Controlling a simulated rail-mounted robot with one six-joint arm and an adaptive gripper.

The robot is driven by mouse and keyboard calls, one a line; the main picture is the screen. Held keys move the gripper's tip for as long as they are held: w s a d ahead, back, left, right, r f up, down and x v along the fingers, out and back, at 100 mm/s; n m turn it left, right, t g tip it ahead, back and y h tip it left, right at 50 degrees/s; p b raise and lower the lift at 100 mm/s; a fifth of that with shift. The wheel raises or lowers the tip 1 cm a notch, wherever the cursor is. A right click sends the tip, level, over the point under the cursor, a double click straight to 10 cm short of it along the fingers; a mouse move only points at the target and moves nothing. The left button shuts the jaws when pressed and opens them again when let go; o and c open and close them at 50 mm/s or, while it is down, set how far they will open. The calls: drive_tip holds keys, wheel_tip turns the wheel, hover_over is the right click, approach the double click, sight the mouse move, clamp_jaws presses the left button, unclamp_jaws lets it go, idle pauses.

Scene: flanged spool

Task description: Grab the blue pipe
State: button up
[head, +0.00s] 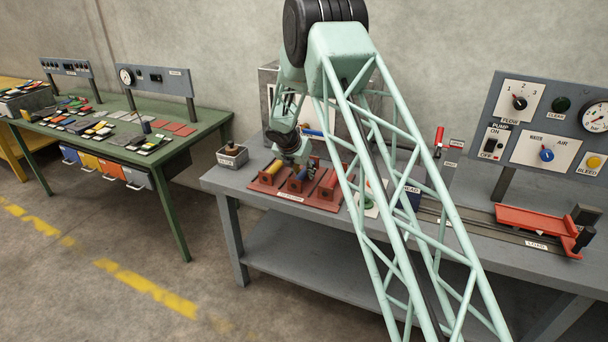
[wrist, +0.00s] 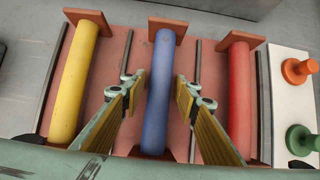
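The blue pipe (wrist: 157,90) lies in the middle of a red rack (wrist: 113,70), with flange plates at its ends. In the wrist view, my gripper (wrist: 156,88) is open, with one yellow-padded finger on each side of the blue pipe and a visible gap to it on both sides. In the head view, my gripper (head: 296,160) is over the rack, and the blue pipe (head: 300,175) shows partly below it. How far the fingertips reach down beside the pipe cannot be told.
A white plate (wrist: 290,75) with orange and green knobs stands at the right. A small grey bin (head: 232,156) is left of the rack.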

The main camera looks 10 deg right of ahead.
sight(304, 169)
clamp_jaws()
drive_tip(key=shift+r, duration=0.15)
drive_tip(key=shift+r+p, duration=1.55)
drive_tip(key=shift+r, duration=3.35)
